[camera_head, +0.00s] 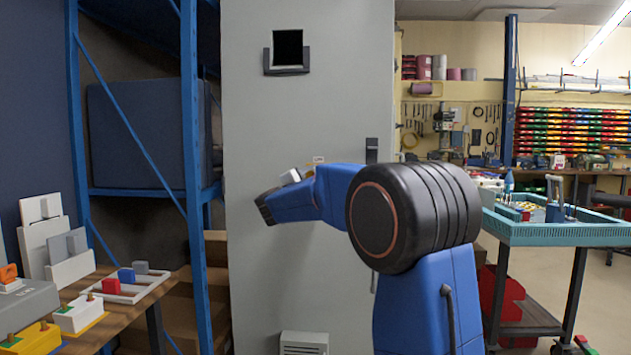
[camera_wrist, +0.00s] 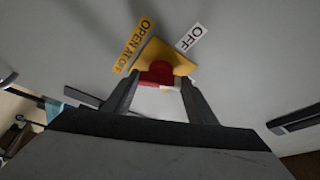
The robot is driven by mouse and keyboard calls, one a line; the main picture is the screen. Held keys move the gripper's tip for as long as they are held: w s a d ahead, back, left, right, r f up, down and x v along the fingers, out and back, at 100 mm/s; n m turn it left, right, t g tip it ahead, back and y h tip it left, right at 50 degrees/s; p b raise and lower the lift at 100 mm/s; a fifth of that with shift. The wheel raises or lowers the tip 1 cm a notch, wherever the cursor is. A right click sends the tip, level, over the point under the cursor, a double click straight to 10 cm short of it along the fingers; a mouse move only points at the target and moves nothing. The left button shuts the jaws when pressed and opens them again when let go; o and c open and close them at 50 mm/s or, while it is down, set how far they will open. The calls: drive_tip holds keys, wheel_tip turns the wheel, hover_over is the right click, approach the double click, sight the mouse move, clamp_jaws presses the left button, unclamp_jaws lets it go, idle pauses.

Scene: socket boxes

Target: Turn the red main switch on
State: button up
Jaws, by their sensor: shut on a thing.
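The red main switch (camera_wrist: 158,75) sits on a yellow plate (camera_wrist: 168,54) on the grey cabinet door, in the upper middle of the wrist view. A white OFF label (camera_wrist: 190,38) and an orange label (camera_wrist: 134,45) lie beside the plate. My gripper (camera_wrist: 159,84) has one finger on each side of the red knob and is shut on it. The plate looks tilted in this view.
The cabinet has a dark handle (camera_head: 371,150) and a small black window (camera_head: 288,48). A workbench (camera_head: 150,300) with socket parts stands at the left. A teal tray cart (camera_head: 560,234) stands at the right. Blue shelving (camera_head: 190,120) is beside the cabinet.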

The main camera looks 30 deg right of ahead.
drive_tip(key=m+g, duration=0.1)
drive_tip(key=m, duration=0.1)
drive_tip(key=m+y, duration=0.1)
drive_tip(key=m, duration=0.2)
drive_tip(key=shift+r+g, duration=0.15)
drive_tip(key=shift+g, duration=0.25)
drive_tip(key=shift+m, duration=0.5)
drive_tip(key=o, duration=1.1)
drive_tip(key=shift+c, duration=0.2)
drive_tip(key=v, duration=1.7)
drive_tip(key=shift+r, duration=0.2)
drive_tip(key=shift+s+a, duration=0.1)
drive_tip(key=shift+a, duration=0.05)
